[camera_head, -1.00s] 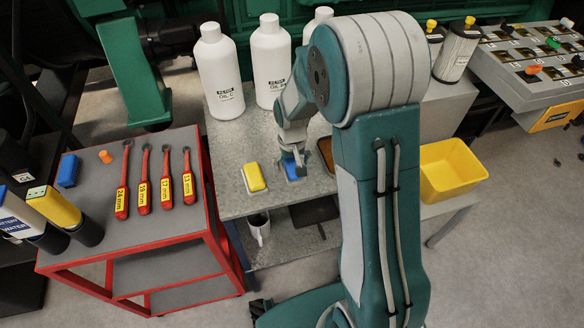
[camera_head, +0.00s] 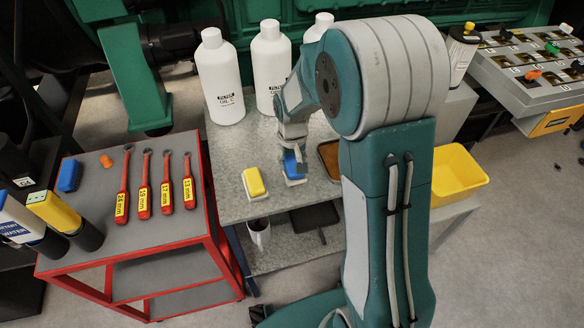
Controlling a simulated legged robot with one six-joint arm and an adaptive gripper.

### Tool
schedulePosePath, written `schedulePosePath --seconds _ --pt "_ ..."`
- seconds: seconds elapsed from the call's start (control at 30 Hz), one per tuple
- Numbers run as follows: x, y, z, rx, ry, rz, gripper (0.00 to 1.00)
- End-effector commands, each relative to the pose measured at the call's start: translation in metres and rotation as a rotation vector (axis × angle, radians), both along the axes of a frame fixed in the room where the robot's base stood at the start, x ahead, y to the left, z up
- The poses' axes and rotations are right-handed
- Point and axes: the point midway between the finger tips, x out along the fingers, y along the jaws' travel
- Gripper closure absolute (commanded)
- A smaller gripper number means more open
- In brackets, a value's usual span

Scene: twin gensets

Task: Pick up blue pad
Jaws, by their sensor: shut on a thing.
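The blue pad (camera_head: 291,165) is on the grey metal table (camera_head: 226,172), at its front part, to the right of a yellow pad (camera_head: 254,182). It has a pale lower layer. My gripper (camera_head: 294,158) reaches down over the blue pad from above and is shut on it. My gripper and wrist cover part of the pad's top and right side. I cannot tell whether the pad touches the table or is slightly raised.
White oil bottles (camera_head: 220,78) stand behind on the same table. A brown tray (camera_head: 329,156) lies just right of my gripper. A red cart (camera_head: 212,205) with several wrenches stands left. A yellow bin (camera_head: 458,175) is at right, and a white mug (camera_head: 259,235) sits below.

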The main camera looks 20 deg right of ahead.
Motion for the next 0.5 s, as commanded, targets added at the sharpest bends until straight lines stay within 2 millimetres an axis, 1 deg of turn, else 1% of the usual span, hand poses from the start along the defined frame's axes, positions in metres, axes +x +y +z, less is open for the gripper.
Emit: schedulePosePath --seconds 0.03,0.33,0.5 --pt "-0.005 0.0 0.008 0.0 -0.004 0.0 0.96" --pt "-0.051 0.0 0.062 0.0 -0.007 0.0 0.96" --pt "-0.088 -0.001 0.078 0.0 -0.004 0.0 0.96"
